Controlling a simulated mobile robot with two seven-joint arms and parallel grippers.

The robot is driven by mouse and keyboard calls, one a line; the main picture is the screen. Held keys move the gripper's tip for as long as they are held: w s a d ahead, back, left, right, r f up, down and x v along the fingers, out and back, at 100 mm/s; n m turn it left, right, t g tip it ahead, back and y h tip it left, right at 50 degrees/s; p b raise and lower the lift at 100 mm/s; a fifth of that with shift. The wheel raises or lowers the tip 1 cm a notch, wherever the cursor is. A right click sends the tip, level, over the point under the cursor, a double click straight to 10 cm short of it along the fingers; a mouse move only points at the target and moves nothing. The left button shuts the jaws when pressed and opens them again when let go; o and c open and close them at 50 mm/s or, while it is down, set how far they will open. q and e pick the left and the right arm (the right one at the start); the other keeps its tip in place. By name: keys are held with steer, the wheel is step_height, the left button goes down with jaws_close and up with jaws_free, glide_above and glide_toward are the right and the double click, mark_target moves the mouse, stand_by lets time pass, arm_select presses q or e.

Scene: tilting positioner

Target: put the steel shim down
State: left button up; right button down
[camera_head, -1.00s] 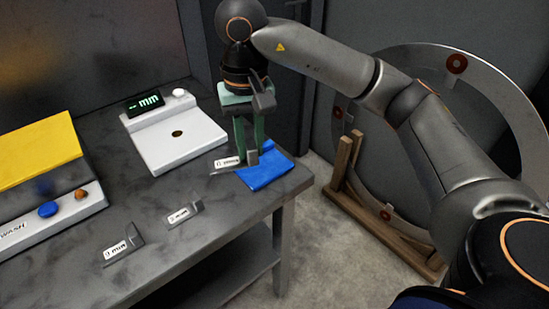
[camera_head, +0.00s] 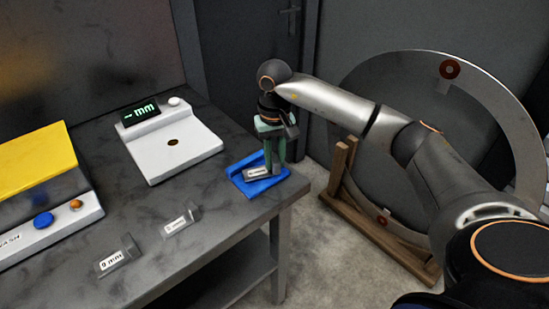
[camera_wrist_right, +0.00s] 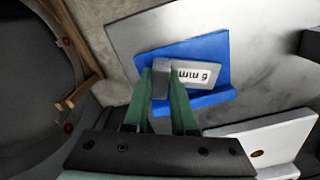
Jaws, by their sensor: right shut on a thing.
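The steel shim (camera_wrist_right: 203,74) is a small grey plate with a white label reading "6 mm" in the right wrist view. In the head view the shim (camera_head: 257,173) shows over the blue tray (camera_head: 241,163) near the table's right corner. My right gripper (camera_head: 273,171) is shut on the shim, with its green fingers pointing down. In the right wrist view the fingers (camera_wrist_right: 165,84) hold the shim's end over the blue tray (camera_wrist_right: 218,45). I cannot tell whether the shim touches the tray floor. My left gripper is not in view.
A white gauge (camera_head: 172,150) with an "mm" display stands left of the tray. Two labelled shims (camera_head: 181,220) (camera_head: 114,256) lie at the table's front. A yellow-topped box (camera_head: 36,160) is at the left. A large wheel on a wooden stand (camera_head: 372,233) stands beyond the table's right edge.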

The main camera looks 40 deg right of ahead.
mark_target(274, 158)
steer(key=shift+f, duration=0.15)
steer(key=shift+f, duration=0.2)
steer(key=c, duration=0.7)
jaws_free()
steer(key=shift+r, duration=0.2)
step_height(274, 158, up, 12)
steer(key=shift+a, duration=0.1)
